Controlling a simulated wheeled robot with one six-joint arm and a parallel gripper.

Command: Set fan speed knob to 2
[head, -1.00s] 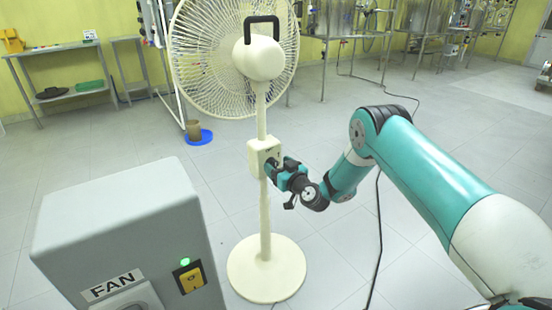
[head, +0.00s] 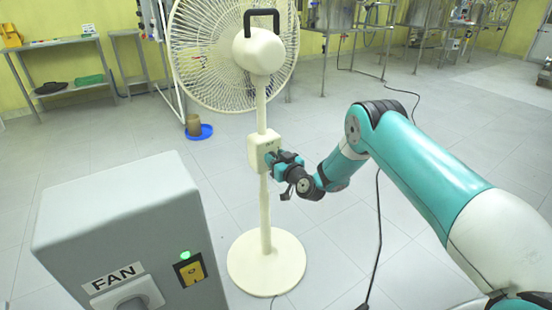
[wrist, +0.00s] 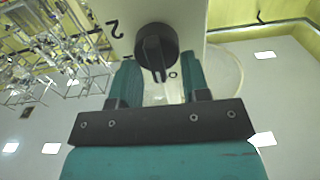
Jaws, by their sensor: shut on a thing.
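The white pedestal fan (head: 263,215) stands upright in the middle of the head view, with a control box (head: 257,150) on its pole. In the wrist view, the black fan speed knob (wrist: 154,45) is on the pale face of the control box, with a printed 2 (wrist: 114,28) at its upper left and a 0 below it. The knob's ridge points down, toward the 0. My gripper (head: 273,160) is at the box's right side. In the wrist view, its teal fingers (wrist: 158,75) are on both sides of the knob, shut on it.
A grey cabinet (head: 120,215) labelled FAN, with a lit green lamp (head: 185,255), stands at the front left. A black cable (head: 375,240) runs over the floor on the right. Shelves (head: 70,75) stand at the back left. The floor around the fan base is mostly clear.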

